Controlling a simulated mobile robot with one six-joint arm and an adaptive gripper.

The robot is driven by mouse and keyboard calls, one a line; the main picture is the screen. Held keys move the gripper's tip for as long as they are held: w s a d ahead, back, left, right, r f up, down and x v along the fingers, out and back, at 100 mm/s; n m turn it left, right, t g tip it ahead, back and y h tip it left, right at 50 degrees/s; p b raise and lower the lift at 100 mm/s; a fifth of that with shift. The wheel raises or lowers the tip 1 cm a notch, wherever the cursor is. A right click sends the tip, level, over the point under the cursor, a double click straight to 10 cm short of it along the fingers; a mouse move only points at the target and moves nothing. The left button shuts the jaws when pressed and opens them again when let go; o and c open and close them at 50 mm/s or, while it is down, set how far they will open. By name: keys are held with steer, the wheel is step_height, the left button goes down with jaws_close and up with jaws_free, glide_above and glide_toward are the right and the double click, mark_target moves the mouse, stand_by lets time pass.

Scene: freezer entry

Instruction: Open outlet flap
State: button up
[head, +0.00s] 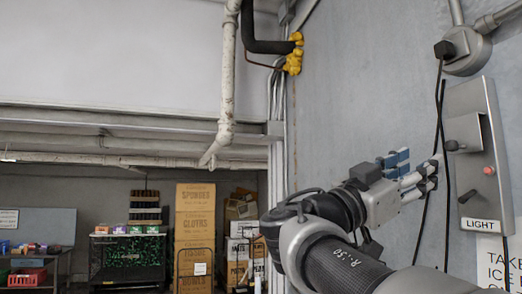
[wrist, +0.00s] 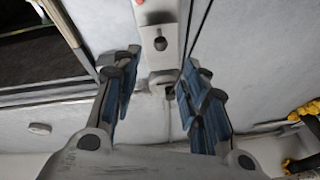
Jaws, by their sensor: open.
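A grey metal panel (head: 494,130) is on the wall at the right of the head view. A small grey plate with a dark rounded knob (head: 452,146) stands out from its upper part; it may be the outlet flap, but I cannot tell surely. What looks like the same knob (wrist: 160,43) shows beyond my fingers in the wrist view. Below it is a pale fitting with a dark opening or plug (wrist: 166,87). My gripper (head: 418,168) is open and empty, its blue-padded fingers pointing towards the panel. It also shows in the wrist view (wrist: 158,75), fingers spread, apparently touching nothing.
A red button (head: 489,170), a black knob (head: 467,197) and a LIGHT label (head: 481,226) are on the panel. Black cables (head: 440,130) hang from a round fitting (head: 466,50) between gripper and panel. Stacked boxes (head: 195,220) stand far back.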

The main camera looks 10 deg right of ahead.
mark_target(448, 148)
steer(key=p+x, duration=0.4)
steer(key=x, duration=0.9)
steer(key=shift+w+d+r+p, duration=0.1)
steer(key=shift+p, duration=0.3)
steer(key=shift+c, duration=0.2)
jaws_close()
